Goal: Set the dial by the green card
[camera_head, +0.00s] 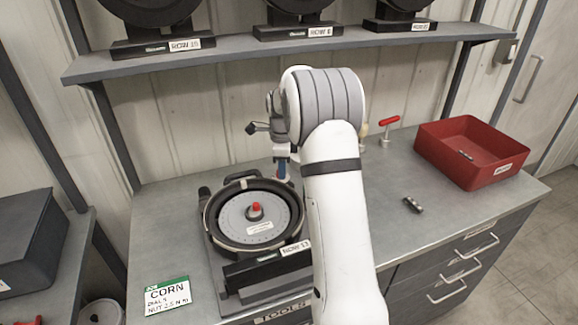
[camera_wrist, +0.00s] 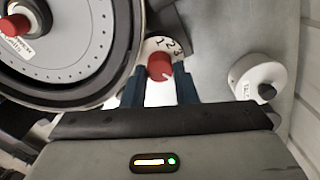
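The green-topped card (camera_head: 167,296) lies at the bench's front left; it reads CORN, with a DIAL line whose figure is too small to read surely. The seed meter (camera_head: 210,222) stands behind it, with a round plate and red centre knob. In the wrist view, the dial's red knob (camera_wrist: 160,67) sits on a white face beside the meter's rim, with 1, 2 and 3 visible above it. My gripper (camera_wrist: 160,88) is open, its two dark blue fingers either side of the knob's near end, gaps showing. In the head view, my gripper (camera_head: 282,168) is right behind the meter; the dial is hidden.
A red bin (camera_head: 470,152) stands at the back right. A red-handled tool (camera_head: 387,130) and a small dark metal part (camera_head: 413,205) are on the bench. A white round part (camera_wrist: 258,78) is right of the dial. The shelf (camera_head: 240,50) hangs above my arm.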

